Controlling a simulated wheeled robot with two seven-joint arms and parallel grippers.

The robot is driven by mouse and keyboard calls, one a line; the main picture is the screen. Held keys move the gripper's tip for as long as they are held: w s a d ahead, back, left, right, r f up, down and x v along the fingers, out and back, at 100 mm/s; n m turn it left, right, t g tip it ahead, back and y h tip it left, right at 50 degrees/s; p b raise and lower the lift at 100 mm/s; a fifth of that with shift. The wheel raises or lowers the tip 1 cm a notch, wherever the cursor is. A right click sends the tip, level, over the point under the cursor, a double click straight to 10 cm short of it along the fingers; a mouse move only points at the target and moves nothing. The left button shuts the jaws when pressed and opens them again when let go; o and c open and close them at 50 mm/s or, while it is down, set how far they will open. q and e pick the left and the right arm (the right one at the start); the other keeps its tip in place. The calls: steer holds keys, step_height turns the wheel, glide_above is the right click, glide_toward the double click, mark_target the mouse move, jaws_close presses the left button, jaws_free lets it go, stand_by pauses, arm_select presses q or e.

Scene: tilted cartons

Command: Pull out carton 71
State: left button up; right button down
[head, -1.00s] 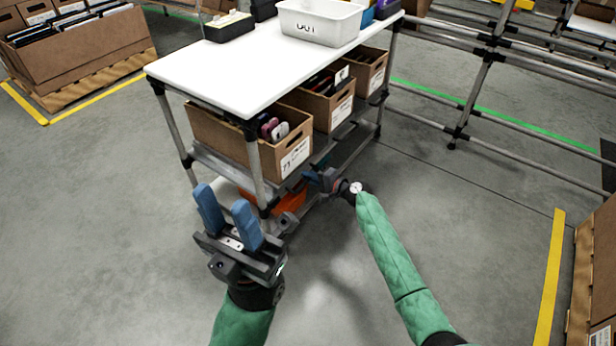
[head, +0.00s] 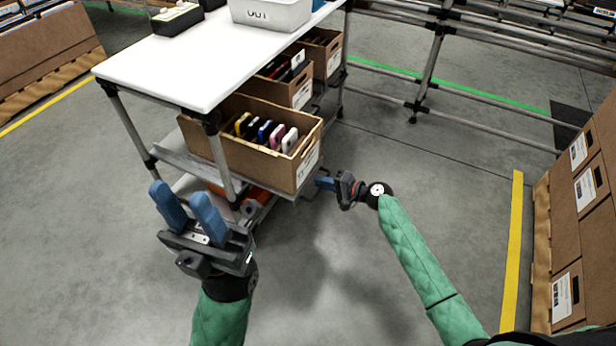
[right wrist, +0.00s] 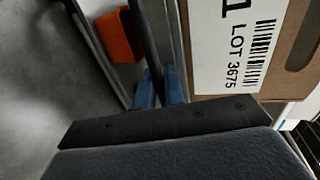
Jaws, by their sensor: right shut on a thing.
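Carton 71 (head: 270,162), an open brown box with several coloured upright items in it, juts out from under the white tabletop. In the right wrist view its label (right wrist: 235,45) shows a "1" and "LOT 3675". My right gripper (head: 324,183) is low at the carton's front. In the right wrist view its blue fingers (right wrist: 160,88) are shut on a dark bar (right wrist: 146,40) that runs along the shelf edge beside the carton; the exact grip is partly hidden. My left gripper (head: 188,206) is open and empty, left of the carton, in front of the table.
The white table (head: 165,65) has a leg (head: 221,160) close to the carton's left part. Two more cartons (head: 290,85) (head: 328,55) sit farther back under it. An orange bin (right wrist: 118,35) is below. Brown cartons (head: 590,180) stand at right; floor between is clear.

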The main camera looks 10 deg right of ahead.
steer(key=f+v, duration=0.2)
steer(key=v, duration=1.1)
steer(key=shift+s+d+f, duration=0.25)
steer(key=shift+d+f, duration=0.15)
steer(key=shift+d, duration=0.1)
steer(key=c, duration=1.6)
jaws_free()
steer(key=shift+p+v, duration=0.45)
steer(key=shift+v, duration=3.45)
